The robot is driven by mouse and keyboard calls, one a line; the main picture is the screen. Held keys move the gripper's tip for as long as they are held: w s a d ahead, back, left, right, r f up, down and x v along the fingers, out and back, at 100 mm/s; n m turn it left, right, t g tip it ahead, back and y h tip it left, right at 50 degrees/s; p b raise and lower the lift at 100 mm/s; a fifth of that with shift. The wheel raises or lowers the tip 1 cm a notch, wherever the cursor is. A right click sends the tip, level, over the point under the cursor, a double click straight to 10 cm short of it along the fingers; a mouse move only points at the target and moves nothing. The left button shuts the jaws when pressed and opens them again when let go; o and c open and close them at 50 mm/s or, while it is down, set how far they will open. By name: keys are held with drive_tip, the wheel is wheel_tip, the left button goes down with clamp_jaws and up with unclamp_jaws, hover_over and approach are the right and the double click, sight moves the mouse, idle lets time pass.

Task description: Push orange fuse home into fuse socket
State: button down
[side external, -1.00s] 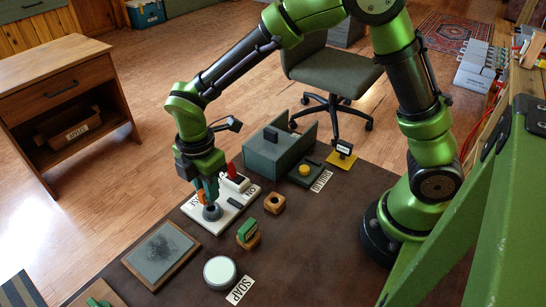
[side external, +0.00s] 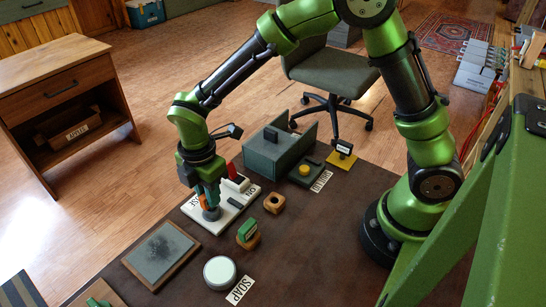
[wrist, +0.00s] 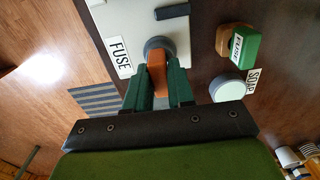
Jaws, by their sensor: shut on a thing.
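The orange fuse (wrist: 157,72) is held between the two dark green fingers of my gripper (wrist: 159,92) in the wrist view. Its far end meets the round grey fuse socket (wrist: 154,43) on the white board (wrist: 138,13). In the side view, my gripper (side external: 209,192) points down over the socket (side external: 211,214), and a little of the orange fuse (side external: 203,202) shows beside the fingers. The fuse looks roughly upright at the socket's mouth. How deep it sits is hidden by the fingers and the socket's rim.
The white board (side external: 190,212) also carries a red part (side external: 231,170). A green fuse (side external: 247,230) in a wooden holder, an empty wooden holder (side external: 274,203), a round white-topped thing (side external: 220,272) and a framed grey pad (side external: 158,257) stand nearby. A grey bin (side external: 277,155) is behind.

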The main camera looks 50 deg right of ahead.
drive_tip(key=shift+f, duration=0.65)
drive_tip(key=c, duration=0.9)
unclamp_jaws()
wheel_tip(320, 180, up, 17)
drive_tip(key=shift+w+f, duration=0.1)
